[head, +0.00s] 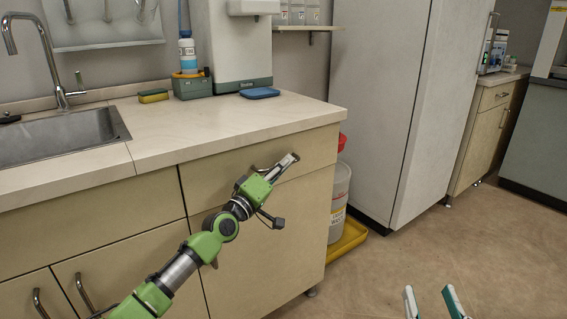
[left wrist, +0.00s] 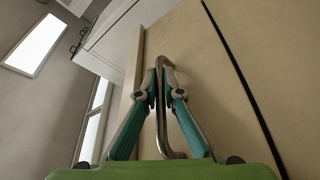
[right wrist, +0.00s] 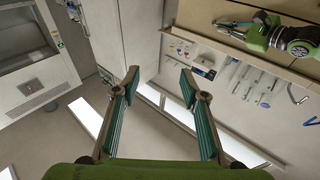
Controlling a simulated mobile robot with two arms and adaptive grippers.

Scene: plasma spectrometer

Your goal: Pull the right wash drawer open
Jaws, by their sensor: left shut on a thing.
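The right wash drawer (head: 318,147) is the beige front under the right end of the counter. In the head view, it looks flush or nearly flush with the cabinet, and no drawer interior shows. Its metal bar handle (left wrist: 163,125) stands between my left fingers in the left wrist view. My left gripper (head: 287,163) reaches up to the drawer front. It is shut on the handle, which it also shows in the left wrist view (left wrist: 160,85). My right gripper (head: 432,296) is at the bottom right of the head view, open and empty; its spread fingers show in the right wrist view (right wrist: 159,76).
The counter (head: 225,125) holds a sink (head: 60,135), a yellow sponge (head: 153,96), a bottle (head: 187,52) and a blue pad (head: 259,93). A waste container (head: 339,195) stands in a yellow tray (head: 347,240) beside the cabinet. Floor (head: 440,245) to the right is clear.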

